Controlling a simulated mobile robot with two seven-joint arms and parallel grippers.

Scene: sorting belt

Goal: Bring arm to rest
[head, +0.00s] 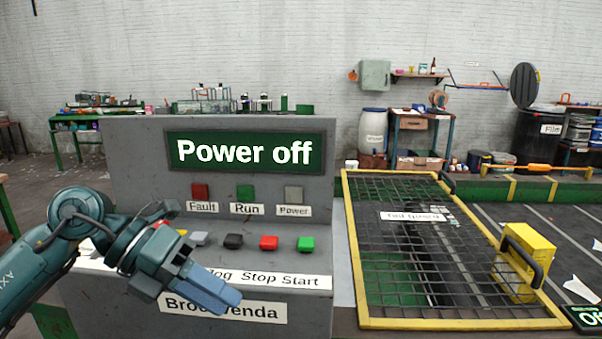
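My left gripper (222,299) is in front of the control console (130,160), low at its left part, over the label strip. Its blue fingers lie together and point down to the right, with nothing seen between them. The gripper and forearm hide part of the button row and labels. The console's screen (245,151) reads "Power off". Black (233,241), red (268,243) and green (306,244) buttons show to the right of the gripper, and it is apart from them. My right gripper is not in view.
A yellow-framed mesh guard (352,250) stands right of the console, over the belt area. A yellow box (530,255) is at the guard's right side. Fault (200,191), Run (245,192) and Power (294,193) lamps sit below the screen. Workbenches stand farther back.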

